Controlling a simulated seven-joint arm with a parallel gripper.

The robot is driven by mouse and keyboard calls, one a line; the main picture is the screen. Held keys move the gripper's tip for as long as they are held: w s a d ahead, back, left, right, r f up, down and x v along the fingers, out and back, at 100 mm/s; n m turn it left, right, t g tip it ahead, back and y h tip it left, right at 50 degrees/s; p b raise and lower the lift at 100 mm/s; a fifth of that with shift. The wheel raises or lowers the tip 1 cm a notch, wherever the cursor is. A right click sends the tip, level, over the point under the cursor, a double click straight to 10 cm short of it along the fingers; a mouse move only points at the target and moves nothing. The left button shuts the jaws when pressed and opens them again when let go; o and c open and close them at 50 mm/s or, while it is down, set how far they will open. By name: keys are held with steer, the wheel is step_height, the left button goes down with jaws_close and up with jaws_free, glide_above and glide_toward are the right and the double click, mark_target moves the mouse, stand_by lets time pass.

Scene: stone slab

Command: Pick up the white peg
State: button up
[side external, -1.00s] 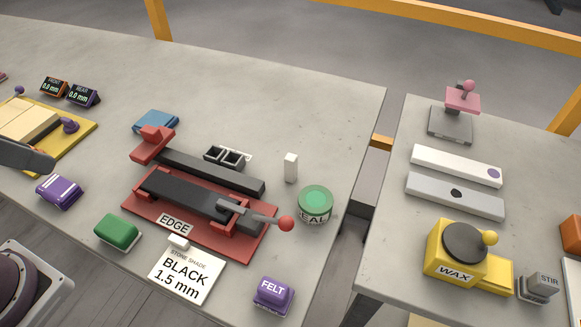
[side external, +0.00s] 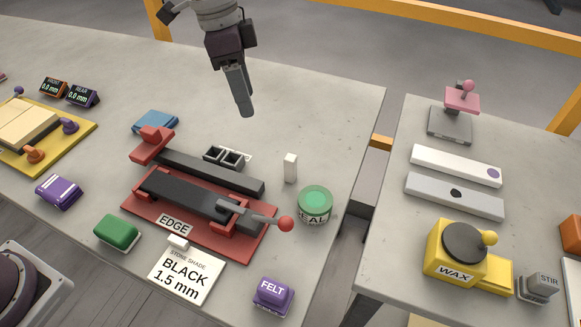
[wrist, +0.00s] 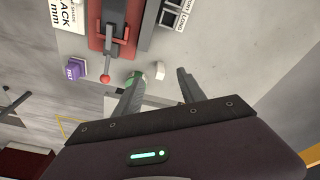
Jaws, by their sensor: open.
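The white peg (side external: 290,168) stands upright on the slab-topped table in the side view, right of the black-and-red clamp fixture and behind the green-lidded jar. In the wrist view the white peg (wrist: 160,70) shows beyond and between my fingertips, close to the jar. My gripper (side external: 246,112) hangs above the table, behind and left of the peg, apart from it. In the wrist view my gripper (wrist: 160,75) has its two fingers spread with nothing between them.
The green-lidded jar (side external: 315,204) stands just in front of the peg. The red clamp fixture (side external: 258,240) and its red-knobbed lever (side external: 286,223) lie left. A small black two-slot holder (side external: 228,157) is nearby. The table's right edge borders a gap. The table behind the peg is clear.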

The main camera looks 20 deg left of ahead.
mark_target(291, 167)
steer(key=d+f+m, duration=0.2)
steer(key=f, duration=0.1)
steer(key=w+d+f+m+y, duration=0.1)
steer(key=d+f, duration=0.2)
steer(key=f, duration=0.1)
steer(key=w+d+f+m, duration=0.1)
steer(key=d+f+m, duration=0.1)
steer(key=f, duration=0.2)
steer(key=shift+w+d+m+g+y, duration=0.25)
steer(key=shift+d+m+g+y, duration=0.05)
steer(key=shift+d+y, duration=0.1)
step_height(291, 167, down, 8)
steer(key=shift+d+r, duration=0.1)
jaws_close()
